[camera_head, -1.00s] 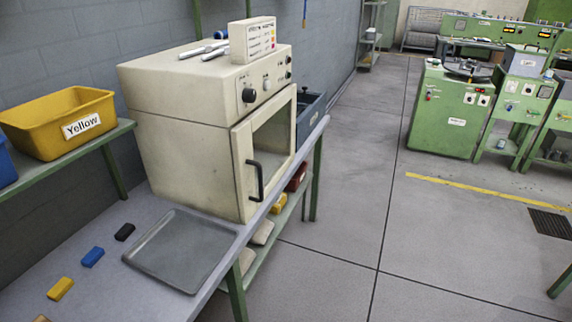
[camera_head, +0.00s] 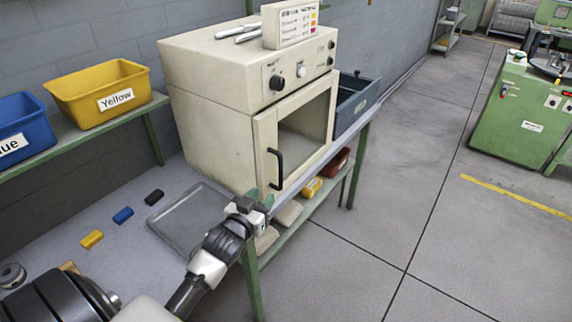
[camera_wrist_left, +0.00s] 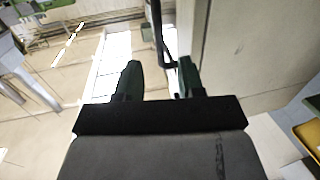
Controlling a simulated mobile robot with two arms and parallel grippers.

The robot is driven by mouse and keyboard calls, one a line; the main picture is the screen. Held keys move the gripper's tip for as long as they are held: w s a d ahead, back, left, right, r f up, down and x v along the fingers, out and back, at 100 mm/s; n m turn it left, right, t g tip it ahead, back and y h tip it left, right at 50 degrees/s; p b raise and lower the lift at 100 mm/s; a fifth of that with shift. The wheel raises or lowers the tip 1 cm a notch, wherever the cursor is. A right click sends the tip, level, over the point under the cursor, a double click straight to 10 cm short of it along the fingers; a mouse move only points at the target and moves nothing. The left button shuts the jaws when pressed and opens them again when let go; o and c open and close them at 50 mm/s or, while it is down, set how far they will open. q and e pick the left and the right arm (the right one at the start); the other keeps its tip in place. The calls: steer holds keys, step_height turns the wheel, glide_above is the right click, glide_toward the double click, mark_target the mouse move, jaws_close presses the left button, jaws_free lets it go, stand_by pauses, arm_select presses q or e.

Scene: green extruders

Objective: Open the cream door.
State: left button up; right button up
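The cream door (camera_head: 300,125) is on the front of a cream oven (camera_head: 215,130), with a dark window and a black vertical handle (camera_head: 277,168) near its left edge. The door looks shut. My left gripper (camera_head: 260,197) is just below the handle in the head view, its green fingertips apart. In the left wrist view the gripper (camera_wrist_left: 158,78) is open and empty. The handle (camera_wrist_left: 158,35) lies ahead of the gap between its fingers, nearer the right finger. I cannot tell whether they touch. My right gripper is not in view.
A metal tray (camera_head: 190,219) and small coloured blocks (camera_head: 122,215) lie on the bench left of the oven. Yellow (camera_head: 100,92) and blue (camera_head: 22,130) bins stand on a side shelf. The floor (camera_head: 400,180) right of the bench is clear.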

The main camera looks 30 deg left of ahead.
mark_target(279, 169)
arm_select(q)
steer(key=w, duration=0.3)
steer(key=w+r+p, duration=0.1)
steer(key=w, duration=0.3)
steer(key=w+a+r, duration=0.1)
steer(key=w, duration=0.3)
steer(key=shift+a+r, duration=0.1)
jaws_close()
